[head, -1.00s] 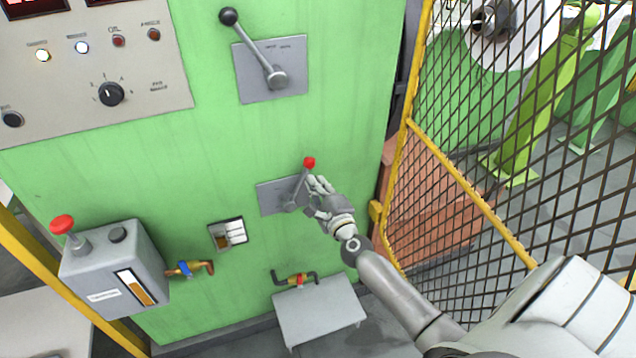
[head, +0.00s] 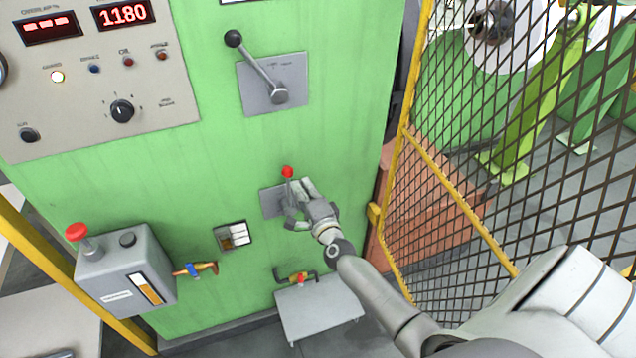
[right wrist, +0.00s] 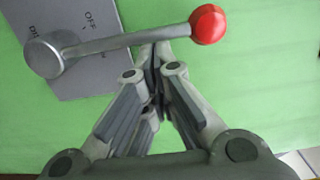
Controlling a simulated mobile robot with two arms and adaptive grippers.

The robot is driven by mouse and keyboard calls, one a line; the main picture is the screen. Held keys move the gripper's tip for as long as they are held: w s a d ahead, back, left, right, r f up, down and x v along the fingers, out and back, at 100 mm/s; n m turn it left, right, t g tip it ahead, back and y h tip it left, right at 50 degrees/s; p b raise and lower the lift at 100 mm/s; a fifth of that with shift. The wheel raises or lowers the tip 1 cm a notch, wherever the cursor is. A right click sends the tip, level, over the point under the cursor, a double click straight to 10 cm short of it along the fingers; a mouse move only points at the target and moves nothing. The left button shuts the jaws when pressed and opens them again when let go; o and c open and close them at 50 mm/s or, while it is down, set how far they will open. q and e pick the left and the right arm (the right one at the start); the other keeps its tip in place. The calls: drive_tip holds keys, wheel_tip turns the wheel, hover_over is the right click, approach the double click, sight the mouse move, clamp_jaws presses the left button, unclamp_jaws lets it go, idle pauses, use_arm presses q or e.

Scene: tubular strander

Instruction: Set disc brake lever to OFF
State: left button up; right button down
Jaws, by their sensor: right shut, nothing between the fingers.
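The disc brake lever (head: 288,188) is a short grey arm with a red ball knob, on a small grey plate (head: 269,203) low on the green cabinet. In the head view it stands about upright. In the right wrist view the lever (right wrist: 125,42) runs from its round hub at left to the red knob at right. The plate (right wrist: 110,75) there shows "OFF" and part of another word. My right gripper (head: 291,207) is shut and empty, beside the lever on its right. In the right wrist view its fingertips (right wrist: 154,58) meet at the lever's arm; contact is unclear. My left gripper is not in view.
A larger black-knobbed lever (head: 262,72) is above. A control panel (head: 70,125) with lamps and a display reading 1180 is upper left. A grey box with a red button (head: 125,270) stands lower left. A yellow-framed mesh fence (head: 470,150) is close on the right.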

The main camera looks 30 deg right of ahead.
drive_tip(key=shift+w+a+r+n+p, duration=0.1)
drive_tip(key=shift+w+a+n+p, duration=0.1)
drive_tip(key=shift+a+n+p, duration=0.55)
drive_tip(key=shift+w+a+r+n+p, duration=0.15)
drive_tip(key=shift+a+n+p, duration=0.25)
drive_tip(key=shift+a+n, duration=0.55)
drive_tip(key=shift+w+a+n+p, duration=0.25)
drive_tip(key=shift+a+n+p, duration=0.35)
drive_tip(key=shift+a+n, duration=0.25)
drive_tip(key=shift+d, duration=0.1)
